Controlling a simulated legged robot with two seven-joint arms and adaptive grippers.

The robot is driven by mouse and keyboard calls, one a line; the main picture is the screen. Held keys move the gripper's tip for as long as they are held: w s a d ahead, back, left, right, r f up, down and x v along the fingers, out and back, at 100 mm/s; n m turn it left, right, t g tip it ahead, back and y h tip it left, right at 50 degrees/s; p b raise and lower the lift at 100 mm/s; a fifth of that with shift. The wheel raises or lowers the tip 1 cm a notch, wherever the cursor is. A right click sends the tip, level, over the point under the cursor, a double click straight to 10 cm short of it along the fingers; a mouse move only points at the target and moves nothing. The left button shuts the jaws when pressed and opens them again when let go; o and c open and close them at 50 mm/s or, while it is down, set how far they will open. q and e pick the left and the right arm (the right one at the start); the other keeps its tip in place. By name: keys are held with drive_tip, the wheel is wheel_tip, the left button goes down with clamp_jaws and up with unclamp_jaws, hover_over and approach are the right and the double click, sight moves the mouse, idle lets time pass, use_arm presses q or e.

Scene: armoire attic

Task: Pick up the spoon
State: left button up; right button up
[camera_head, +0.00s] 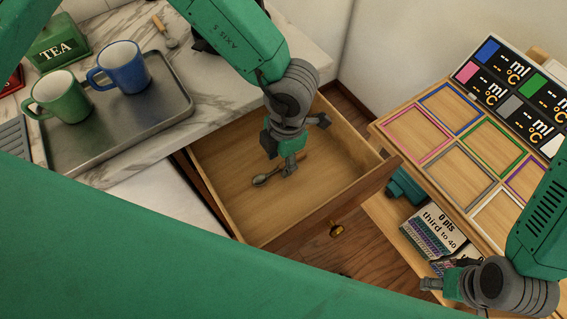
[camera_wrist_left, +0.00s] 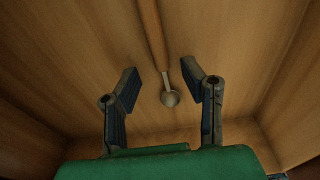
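The spoon (camera_head: 264,179) lies on the floor of the open wooden drawer (camera_head: 225,210). It has a wooden handle and a metal bowl. In the left wrist view the spoon (camera_wrist_left: 169,96) runs between the two fingers, its bowl nearest to me. My left gripper (camera_head: 290,170) is inside the drawer, just above the spoon and partly covering its handle. In the left wrist view my left gripper (camera_wrist_left: 160,88) is open, with the fingers apart on either side of the spoon. My right gripper (camera_head: 432,284) is at the lower right, away from the drawer; its finger opening is unclear.
Drawer walls surround my left gripper closely. A metal tray (camera_head: 125,118) with a green mug (camera_head: 62,98) and a blue mug (camera_head: 122,68) stands on the marble counter (camera_head: 195,68). A wooden stand with coloured square frames (camera_head: 415,133) is at the right.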

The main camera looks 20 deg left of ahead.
use_arm(q)
drive_tip(key=shift+d+f, duration=0.2)
drive_tip(key=shift+f, duration=0.45)
drive_tip(key=shift+s, duration=0.1)
clamp_jaws()
drive_tip(key=shift+a, duration=0.1)
drive_tip(key=shift+r, duration=0.1)
